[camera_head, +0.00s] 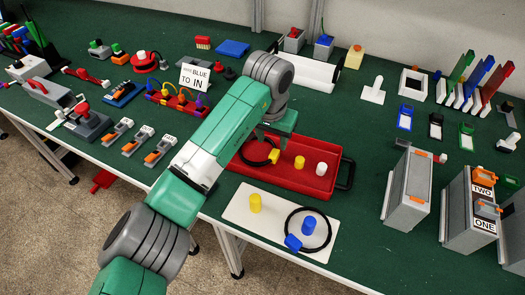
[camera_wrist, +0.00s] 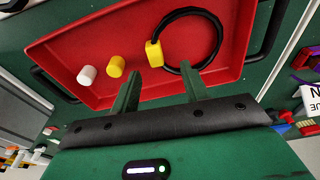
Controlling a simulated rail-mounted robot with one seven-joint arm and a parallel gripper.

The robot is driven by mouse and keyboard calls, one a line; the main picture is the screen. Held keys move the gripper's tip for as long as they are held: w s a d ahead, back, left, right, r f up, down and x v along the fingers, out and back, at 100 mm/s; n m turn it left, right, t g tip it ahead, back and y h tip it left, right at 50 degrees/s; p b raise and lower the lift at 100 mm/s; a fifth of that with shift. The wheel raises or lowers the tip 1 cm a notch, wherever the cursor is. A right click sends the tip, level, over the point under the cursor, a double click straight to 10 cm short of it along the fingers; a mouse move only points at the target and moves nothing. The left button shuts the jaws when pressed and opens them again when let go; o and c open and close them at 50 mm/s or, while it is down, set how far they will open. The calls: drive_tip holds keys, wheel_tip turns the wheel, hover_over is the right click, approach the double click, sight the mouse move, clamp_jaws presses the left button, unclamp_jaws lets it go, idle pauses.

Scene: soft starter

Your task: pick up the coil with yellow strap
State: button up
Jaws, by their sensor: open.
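The coil with yellow strap is a black ring (camera_wrist: 219,48) with a yellow block-like strap (camera_wrist: 154,54) on one side. It lies in the red tray (camera_wrist: 88,37); in the head view its strap (camera_head: 273,157) shows while my arm hides part of the ring. My gripper (camera_wrist: 163,78) is open and empty in the wrist view, its fingers apart near the coil's edge and strap. I cannot tell its exact height above the tray.
A yellow cylinder (camera_head: 299,162) and a white cylinder (camera_head: 321,169) stand in the red tray. A black coil with blue strap (camera_head: 293,242) lies on a white board (camera_head: 242,213) in front, with a blue cylinder (camera_head: 309,225) inside it. A sign (camera_head: 195,77) stands behind my arm.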

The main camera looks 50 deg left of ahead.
sight(274, 153)
drive_tip(key=f+b, duration=0.2)
drive_tip(key=f, duration=0.1)
drive_tip(key=f+b, duration=0.1)
drive_tip(key=f, duration=0.1)
drive_tip(key=shift+w+d+f, duration=0.15)
drive_tip(key=shift+d+f, duration=0.05)
drive_tip(key=shift+d, duration=0.1)
drive_tip(key=shift+w+r, duration=0.1)
clamp_jaws()
